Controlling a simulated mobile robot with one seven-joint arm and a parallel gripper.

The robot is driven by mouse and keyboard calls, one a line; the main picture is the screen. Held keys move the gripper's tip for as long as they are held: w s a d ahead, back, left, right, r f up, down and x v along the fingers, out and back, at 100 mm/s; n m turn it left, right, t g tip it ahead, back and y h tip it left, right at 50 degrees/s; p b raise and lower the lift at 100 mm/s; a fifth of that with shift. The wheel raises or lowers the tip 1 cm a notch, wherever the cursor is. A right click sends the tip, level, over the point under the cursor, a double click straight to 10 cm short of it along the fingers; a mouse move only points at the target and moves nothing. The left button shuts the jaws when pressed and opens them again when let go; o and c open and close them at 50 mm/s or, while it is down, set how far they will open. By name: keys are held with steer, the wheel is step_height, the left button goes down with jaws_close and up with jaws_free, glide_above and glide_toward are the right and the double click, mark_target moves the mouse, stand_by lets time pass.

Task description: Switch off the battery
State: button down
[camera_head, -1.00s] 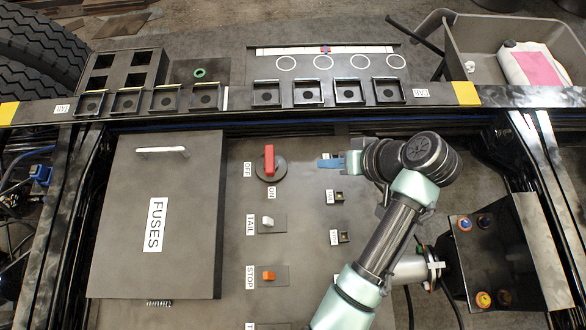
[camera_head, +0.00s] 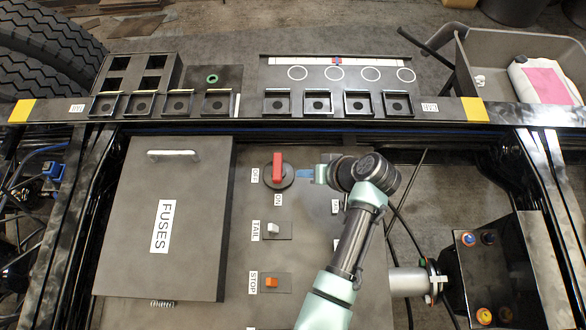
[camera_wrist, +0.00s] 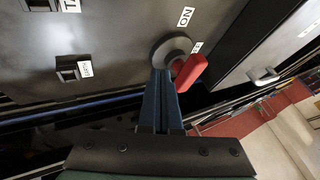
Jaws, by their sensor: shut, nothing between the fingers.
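The battery switch has a red handle (camera_head: 277,166) on a dark round base (camera_head: 288,181), on the grey panel. An OFF label (camera_head: 255,176) is to its left and an ON label (camera_head: 278,200) below it. The handle stands roughly upright in the head view. My gripper (camera_head: 300,173) is shut and empty at the right edge of the round base. In the wrist view, the blue fingers (camera_wrist: 160,78) are together at the base's edge, beside the red handle (camera_wrist: 190,72). I cannot tell whether they touch it.
The FUSES cover (camera_head: 190,220) with its handle lies left of the switch. The white TAIL switch (camera_head: 273,229) and orange STOP switch (camera_head: 271,282) are below it. A dark rail (camera_head: 250,126) with several square holders runs behind. A battery box (camera_head: 490,270) stands at right.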

mark_target(278, 169)
steer(key=shift+a+r+p, duration=0.15)
steer(key=shift+a+p, duration=0.3)
steer(key=shift+a, duration=1.15)
